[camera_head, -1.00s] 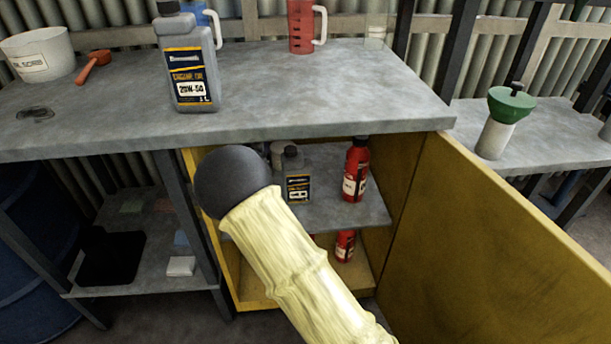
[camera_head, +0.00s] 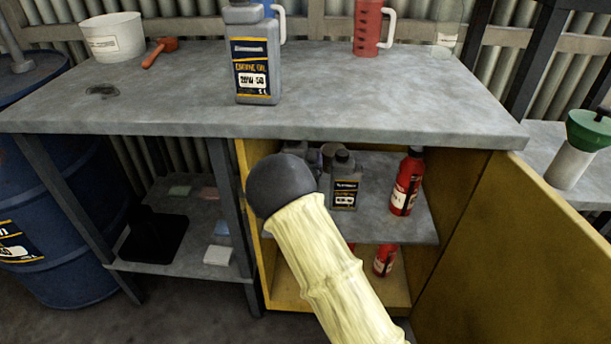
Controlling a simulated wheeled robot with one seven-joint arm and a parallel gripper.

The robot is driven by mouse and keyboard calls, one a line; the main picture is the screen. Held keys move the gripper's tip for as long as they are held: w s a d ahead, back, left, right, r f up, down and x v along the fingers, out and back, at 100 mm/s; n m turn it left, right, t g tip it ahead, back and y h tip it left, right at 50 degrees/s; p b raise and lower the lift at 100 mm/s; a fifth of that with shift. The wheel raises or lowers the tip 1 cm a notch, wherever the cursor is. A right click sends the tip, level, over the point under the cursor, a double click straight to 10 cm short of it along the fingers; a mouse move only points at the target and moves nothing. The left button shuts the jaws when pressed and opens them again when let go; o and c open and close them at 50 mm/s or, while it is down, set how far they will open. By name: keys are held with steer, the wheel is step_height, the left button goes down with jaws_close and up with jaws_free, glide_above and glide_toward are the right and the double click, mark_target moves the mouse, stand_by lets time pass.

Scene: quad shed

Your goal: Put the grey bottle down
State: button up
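A small grey bottle (camera_head: 343,183) with a dark cap and a dark label stands upright on the inner shelf of the yellow cabinet. A larger grey engine oil bottle (camera_head: 251,62) stands upright on the bench top. My arm, in a pale yellow sleeve with a dark rounded end, reaches up from the bottom toward the cabinet opening. That end lies just left of the small bottle in the picture. My gripper's fingers are hidden behind it, so I cannot see whether they touch the bottle.
A red bottle (camera_head: 406,182) stands right of the small grey bottle, with another red bottle (camera_head: 384,259) below. The cabinet's yellow door (camera_head: 520,260) is open at right. The bench top (camera_head: 370,105) has wide clear room; a red jug (camera_head: 368,28) and white bucket (camera_head: 113,38) stand at its back.

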steer(key=shift+a+f, duration=0.25)
steer(key=shift+w+f+b, duration=0.1)
steer(key=shift+f+b, duration=0.65)
steer(key=shift+f, duration=1.15)
steer(key=shift+d, duration=0.1)
steer(key=shift+f, duration=0.15)
steer(key=o, duration=1.6)
steer(key=shift+f, duration=0.1)
steer(key=shift+c, duration=0.2)
